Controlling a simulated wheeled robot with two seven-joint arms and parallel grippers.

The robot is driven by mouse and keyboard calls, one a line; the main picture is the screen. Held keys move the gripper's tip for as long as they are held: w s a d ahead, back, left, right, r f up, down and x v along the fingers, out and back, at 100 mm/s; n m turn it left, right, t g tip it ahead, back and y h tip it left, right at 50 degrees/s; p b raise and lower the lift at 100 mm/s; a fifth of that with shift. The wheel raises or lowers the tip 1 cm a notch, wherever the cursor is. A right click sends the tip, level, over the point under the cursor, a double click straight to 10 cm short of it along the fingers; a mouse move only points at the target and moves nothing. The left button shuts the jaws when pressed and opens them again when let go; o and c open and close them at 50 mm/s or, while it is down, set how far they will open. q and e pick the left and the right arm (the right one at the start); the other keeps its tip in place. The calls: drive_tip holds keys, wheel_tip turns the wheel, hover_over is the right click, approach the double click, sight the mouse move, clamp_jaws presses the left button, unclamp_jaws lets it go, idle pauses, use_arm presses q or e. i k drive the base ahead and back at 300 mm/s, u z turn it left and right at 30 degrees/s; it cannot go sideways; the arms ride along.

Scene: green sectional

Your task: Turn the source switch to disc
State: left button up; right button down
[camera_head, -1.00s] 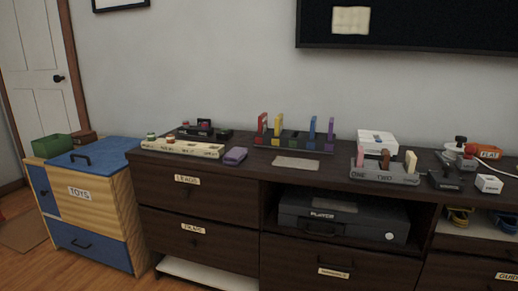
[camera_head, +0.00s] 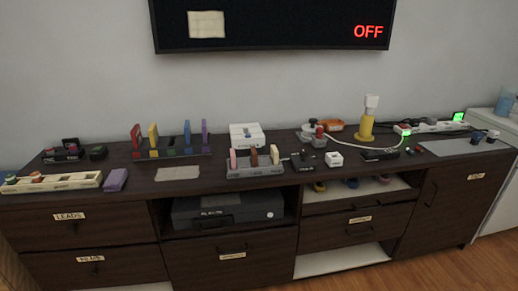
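I cannot make out which device is the source switch, and no "disc" label is readable. A grey block (camera_head: 240,173) with pink, brown and cream upright pegs stands mid-dresser. To its right are a small black device (camera_head: 303,160), a white cube (camera_head: 334,159) and a grey unit with a red knob (camera_head: 319,140). A white box (camera_head: 246,135) with small lettering stands behind the pegs. A black player (camera_head: 228,210) sits in the open shelf below. The wall screen (camera_head: 270,22) shows red "OFF". Neither of my grippers is in view.
The long dark dresser (camera_head: 200,187) has labelled drawers. A rack of coloured upright pieces (camera_head: 172,147) and a cream strip (camera_head: 52,182) stand left. A yellow-based lamp (camera_head: 366,125), cables and a lit power strip (camera_head: 430,127) stand right. Wooden floor (camera_head: 430,272) is clear in front.

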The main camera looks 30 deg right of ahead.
sight(303, 154)
drive_tip(key=z, duration=0.55)
drive_tip(key=i, duration=1.6)
drive_tip(key=z, duration=0.15)
